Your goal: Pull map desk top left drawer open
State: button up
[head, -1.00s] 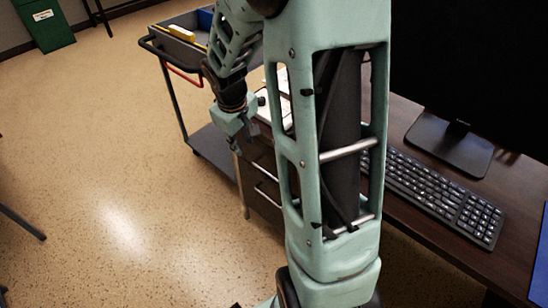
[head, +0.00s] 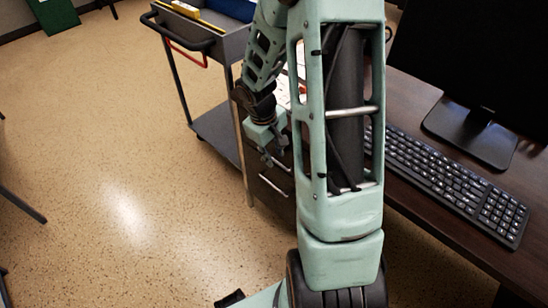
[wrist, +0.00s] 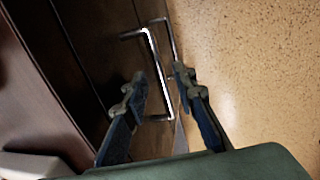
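The map desk (head: 405,185) has a dark drawer unit at its left end. In the head view its drawer front (head: 268,200) shows below my gripper (head: 270,155), with a pale bar handle; the arm and gripper hide much of the unit. In the wrist view a bright bar handle (wrist: 152,62) on a dark drawer front (wrist: 105,55) lies between and beyond my two fingertips (wrist: 160,75). A second handle (wrist: 170,35) shows behind it to the right. My gripper is open, its fingers apart on either side of the near handle. I cannot tell if they touch it.
A grey cart (head: 228,48) with a black push handle and yellow and blue items stands left of the desk. A keyboard (head: 450,185) and monitor (head: 465,60) are on the desk top. Open speckled floor (head: 110,150) lies to the left.

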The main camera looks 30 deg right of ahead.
jog(key=shift+w+d+f, duration=0.1)
jog(key=shift+f, duration=0.25)
jog(key=shift+c, duration=0.4)
grip_shut()
